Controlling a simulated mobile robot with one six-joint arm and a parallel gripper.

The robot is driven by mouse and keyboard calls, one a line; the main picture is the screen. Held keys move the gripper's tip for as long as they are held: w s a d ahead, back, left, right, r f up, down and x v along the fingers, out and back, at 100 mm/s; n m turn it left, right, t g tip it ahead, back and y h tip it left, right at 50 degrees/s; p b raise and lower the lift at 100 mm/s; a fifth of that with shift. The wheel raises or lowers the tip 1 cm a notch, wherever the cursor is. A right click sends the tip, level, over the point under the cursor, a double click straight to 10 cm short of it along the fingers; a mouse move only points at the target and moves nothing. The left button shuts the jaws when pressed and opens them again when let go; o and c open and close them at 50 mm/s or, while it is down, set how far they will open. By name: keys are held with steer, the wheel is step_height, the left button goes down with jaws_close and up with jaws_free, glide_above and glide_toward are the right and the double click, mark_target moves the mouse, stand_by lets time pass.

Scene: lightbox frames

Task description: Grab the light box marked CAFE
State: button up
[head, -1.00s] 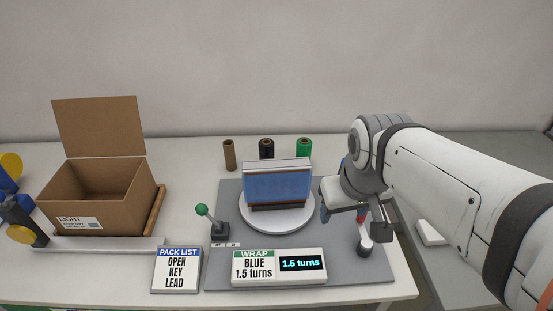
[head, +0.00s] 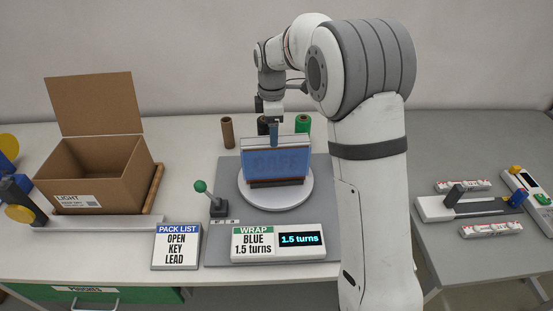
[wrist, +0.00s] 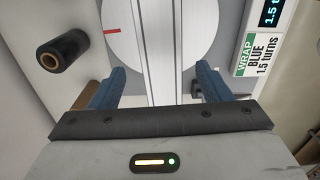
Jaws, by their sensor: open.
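The light box marked CAFE (head: 276,163) stands upright on the round white turntable (head: 302,197). Its front looks blue, with faint CAFE lettering, and a dark base shows below. My gripper (head: 274,133) points down above the box's top edge. In the wrist view the box (wrist: 163,50) is a narrow pale strip seen from above. My gripper's blue fingers (wrist: 160,75) are open, one on each side of the strip, with gaps on both sides. I cannot tell how far above the box they are.
The wrap panel (head: 278,243) reads BLUE, 1.5 turns. A green-knobbed lever (head: 212,200) stands left of the turntable. Spools (head: 227,132) stand behind. An open carton (head: 92,185) labelled LIGHT is at left, beside a pack list (head: 176,246). A grey side table (head: 470,270) is at right.

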mark_target(275, 160)
step_height(275, 160, down, 7)
steer(key=p, duration=0.2)
steer(key=shift+d+f, duration=0.15)
steer(key=shift+d, duration=0.25)
steer(key=shift+s, duration=0.1)
jaws_close()
stand_by(0.4)
